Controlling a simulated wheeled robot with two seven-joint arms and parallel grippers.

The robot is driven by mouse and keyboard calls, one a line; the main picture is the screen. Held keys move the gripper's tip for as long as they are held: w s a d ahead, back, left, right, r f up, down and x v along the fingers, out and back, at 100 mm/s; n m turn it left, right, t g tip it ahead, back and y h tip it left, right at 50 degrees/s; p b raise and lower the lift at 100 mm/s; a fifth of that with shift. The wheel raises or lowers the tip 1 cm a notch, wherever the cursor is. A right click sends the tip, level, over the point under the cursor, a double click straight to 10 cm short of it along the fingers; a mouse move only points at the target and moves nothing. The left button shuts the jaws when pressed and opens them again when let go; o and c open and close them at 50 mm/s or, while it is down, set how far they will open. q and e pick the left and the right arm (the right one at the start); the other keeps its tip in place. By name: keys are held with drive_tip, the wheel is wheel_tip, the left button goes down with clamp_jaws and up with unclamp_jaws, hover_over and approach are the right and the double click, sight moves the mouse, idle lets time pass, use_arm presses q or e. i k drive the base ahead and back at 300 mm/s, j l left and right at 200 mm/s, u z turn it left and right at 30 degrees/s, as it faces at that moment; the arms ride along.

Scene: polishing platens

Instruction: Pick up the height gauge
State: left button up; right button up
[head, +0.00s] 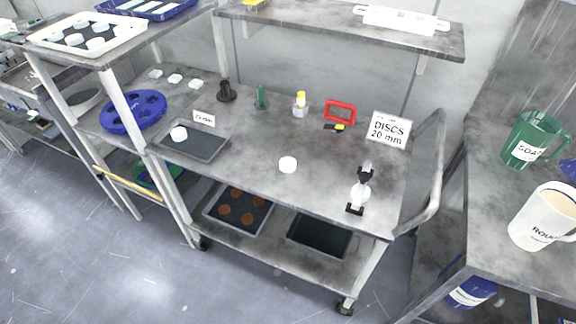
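What looks like the height gauge (359,192) stands near the front right corner of the cart's grey worktop. It has a black top, a pale rounded middle and a small black foot, and it is upright. It is small in the picture, so its details are hard to make out. Neither of my grippers is in the head view, and nothing is touching the gauge.
A dark tray (208,143) is at left. The cart's handle (432,190) rises at right. Worktop around the gauge is clear.

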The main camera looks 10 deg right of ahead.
sight(365, 173)
drive_tip(key=z, duration=0.25)
drive_tip(key=i+j+z, duration=0.1)
drive_tip(key=j+z, duration=0.7)
drive_tip(key=i+j, duration=0.05)
drive_tip(key=j, duration=0.05)
